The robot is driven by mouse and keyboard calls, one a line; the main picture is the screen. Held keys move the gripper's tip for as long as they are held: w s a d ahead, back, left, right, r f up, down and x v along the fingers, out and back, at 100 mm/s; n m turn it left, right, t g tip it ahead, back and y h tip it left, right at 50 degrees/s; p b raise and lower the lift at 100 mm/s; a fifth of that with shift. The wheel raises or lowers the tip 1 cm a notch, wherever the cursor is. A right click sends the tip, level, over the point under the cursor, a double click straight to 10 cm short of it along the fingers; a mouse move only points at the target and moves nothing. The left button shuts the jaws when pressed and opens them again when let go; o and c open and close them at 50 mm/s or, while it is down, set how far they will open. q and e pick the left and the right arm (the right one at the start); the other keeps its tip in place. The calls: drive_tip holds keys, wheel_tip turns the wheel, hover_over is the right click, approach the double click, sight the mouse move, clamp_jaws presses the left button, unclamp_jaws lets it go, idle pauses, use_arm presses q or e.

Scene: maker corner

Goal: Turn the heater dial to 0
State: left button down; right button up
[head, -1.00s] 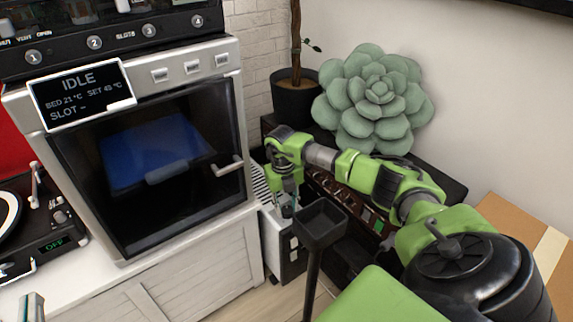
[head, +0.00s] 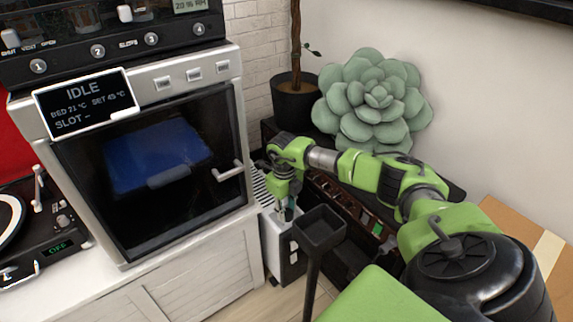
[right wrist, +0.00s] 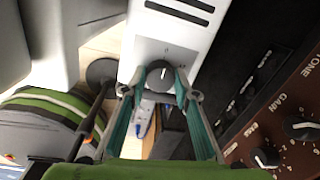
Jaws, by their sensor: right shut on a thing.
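The heater (head: 271,238) is a narrow white box with a slotted top, on the floor between the oven cabinet and a dark brown unit. In the right wrist view its white top (right wrist: 150,54) shows a dark grille and a round dark dial (right wrist: 160,76) with a white pointer mark. The pointer leans slightly right of straight up; the scale marks are too small to read. My right gripper (right wrist: 160,88) is shut on the dial, with a teal finger at each side. In the head view this gripper (head: 286,208) hides the dial. My left gripper is out of view.
An oven-like machine (head: 150,150) reading IDLE stands close left of the heater on a white cabinet (head: 190,265). A black tray on a post (head: 320,228) stands in front. The brown knobbed unit (right wrist: 285,128) is close on the right. A potted plant (head: 295,98) stands behind.

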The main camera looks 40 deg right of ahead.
idle(0.3)
drive_tip(key=o, duration=1.1)
drive_tip(key=r, duration=1.2)
drive_tip(key=shift+a, duration=0.35)
